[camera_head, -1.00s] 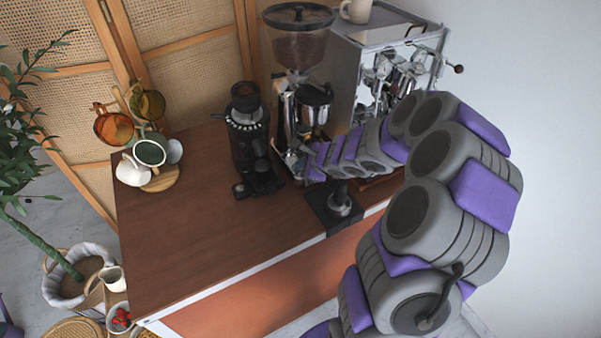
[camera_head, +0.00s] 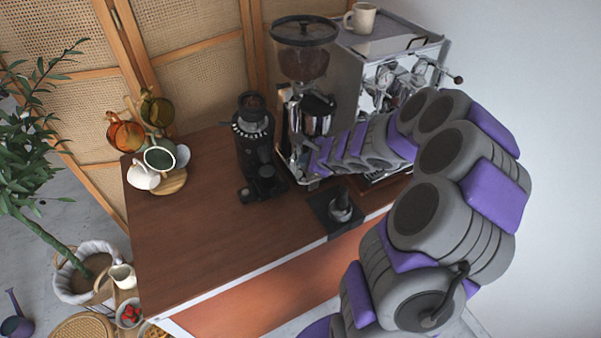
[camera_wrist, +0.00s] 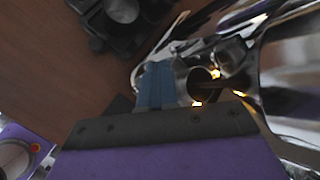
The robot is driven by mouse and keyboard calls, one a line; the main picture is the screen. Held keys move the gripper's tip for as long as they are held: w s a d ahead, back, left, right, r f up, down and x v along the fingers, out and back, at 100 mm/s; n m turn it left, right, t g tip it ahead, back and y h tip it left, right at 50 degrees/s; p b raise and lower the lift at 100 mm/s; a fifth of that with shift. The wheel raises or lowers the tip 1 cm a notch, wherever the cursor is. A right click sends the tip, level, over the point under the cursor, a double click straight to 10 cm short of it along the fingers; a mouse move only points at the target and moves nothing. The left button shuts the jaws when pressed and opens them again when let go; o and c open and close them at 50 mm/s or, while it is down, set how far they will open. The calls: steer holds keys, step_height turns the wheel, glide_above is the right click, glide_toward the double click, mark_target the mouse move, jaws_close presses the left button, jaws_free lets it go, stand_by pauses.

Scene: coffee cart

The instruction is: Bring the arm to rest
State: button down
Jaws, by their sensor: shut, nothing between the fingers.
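My arm enters the head view from the lower right and bends over the counter, with grey links and purple covers. Its end, with my gripper (camera_head: 314,164), is low in front of the coffee grinder (camera_head: 306,62) and left of the espresso machine (camera_head: 378,62). The fingertips are hard to make out there. In the wrist view my gripper (camera_wrist: 157,84) shows blue fingers held together, with nothing visible between them. Shiny metal parts are close beyond and right of the fingers; I cannot tell whether they touch.
A black grinder (camera_head: 252,135) stands left of the gripper. A tamper (camera_head: 341,203) stands on a black mat (camera_head: 325,216) near the counter's front edge. Cups hang on a stand (camera_head: 172,184) at the left. The counter (camera_head: 205,235) is clear at front left.

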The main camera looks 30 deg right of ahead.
steer(key=s+a+r+n+g+y, duration=0.1)
steer(key=s+a+r+n+y, duration=0.1)
steer(key=a+r+n, duration=0.55)
steer(key=s+a+r+n+y, duration=0.3)
steer(key=a+r, duration=0.1)
steer(key=a, duration=0.7)
steer(key=s+a+r+n+g, duration=0.1)
steer(key=s+a+n+g, duration=0.2)
steer(key=s+a+n, duration=0.35)
steer(key=s+n+g+h, duration=0.2)
steer(key=s+n+g, duration=0.2)
steer(key=s, duration=1.1)
steer(key=s+d+f+n+g+h, duration=0.1)
steer(key=s+d+n+g+h, duration=0.1)
steer(key=s+d+h, duration=0.3)
steer(key=s+d+n, duration=0.1)
steer(key=s+d, duration=0.2)
steer(key=s, duration=0.4)
steer(key=shift+d+g, duration=0.3)
steer(key=shift+g, duration=0.1)
steer(key=c, duration=1.9)
jaws_free()
steer(key=shift+s+f, duration=0.1)
